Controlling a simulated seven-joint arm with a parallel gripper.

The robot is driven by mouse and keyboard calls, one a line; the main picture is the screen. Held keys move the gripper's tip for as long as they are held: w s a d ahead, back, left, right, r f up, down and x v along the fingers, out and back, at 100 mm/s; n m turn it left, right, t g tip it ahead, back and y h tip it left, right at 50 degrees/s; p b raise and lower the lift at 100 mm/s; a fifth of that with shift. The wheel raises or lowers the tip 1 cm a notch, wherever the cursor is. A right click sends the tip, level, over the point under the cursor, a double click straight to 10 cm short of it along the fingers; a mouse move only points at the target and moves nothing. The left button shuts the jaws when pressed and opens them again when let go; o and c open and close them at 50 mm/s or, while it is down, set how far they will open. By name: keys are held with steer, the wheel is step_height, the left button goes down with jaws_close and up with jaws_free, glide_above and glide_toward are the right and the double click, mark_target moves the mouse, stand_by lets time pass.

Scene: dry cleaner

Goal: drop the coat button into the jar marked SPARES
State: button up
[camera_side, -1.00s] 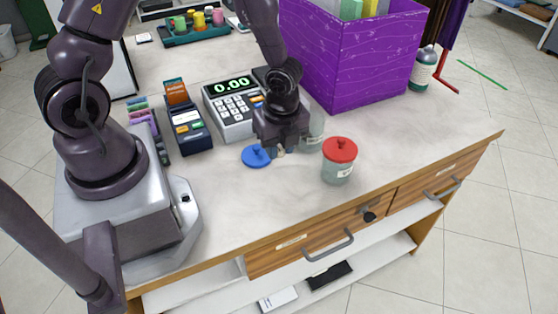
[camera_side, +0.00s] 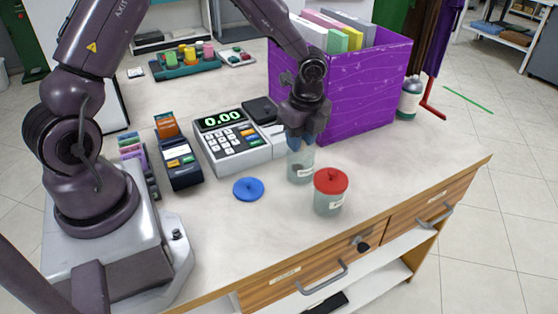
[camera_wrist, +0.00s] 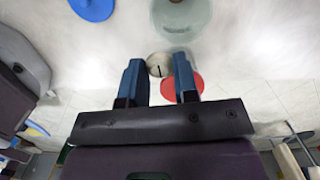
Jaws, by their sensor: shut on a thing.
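My gripper (camera_side: 300,146) is above the open clear jar (camera_side: 300,172), with its fingertips close to the rim. In the wrist view, a pale round coat button (camera_wrist: 159,65) sits between the blue fingertips of my gripper (camera_wrist: 159,66), which is shut on it. The button cannot be made out in the side view. The open jar (camera_wrist: 181,22) shows just beyond the fingertips in the wrist view. A second jar (camera_side: 328,204) wears a red lid (camera_side: 331,180). Both jars have small white labels, too small to read.
A blue lid (camera_side: 248,189) lies on the counter (camera_side: 225,240) left of the open jar. A cash register (camera_side: 231,140) and a card reader (camera_side: 181,163) stand further left. A purple box (camera_side: 365,90) of folders rises close behind my gripper. The front right of the counter is clear.

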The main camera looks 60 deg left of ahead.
steer(key=w+r, duration=0.1)
steer(key=w+a+r, duration=0.1)
steer(key=shift+w+a, duration=0.1)
steer(key=shift+w, duration=0.25)
steer(key=shift+s+m, duration=0.15)
steer(key=shift+m, duration=0.25)
steer(key=shift+f, duration=2.9)
steer(key=shift+c, duration=0.2)
steer(key=o, duration=1)
steer(key=r, duration=0.4)
steer(key=d+r, duration=0.1)
steer(key=r, duration=0.8)
steer(key=shift+d, duration=0.25)
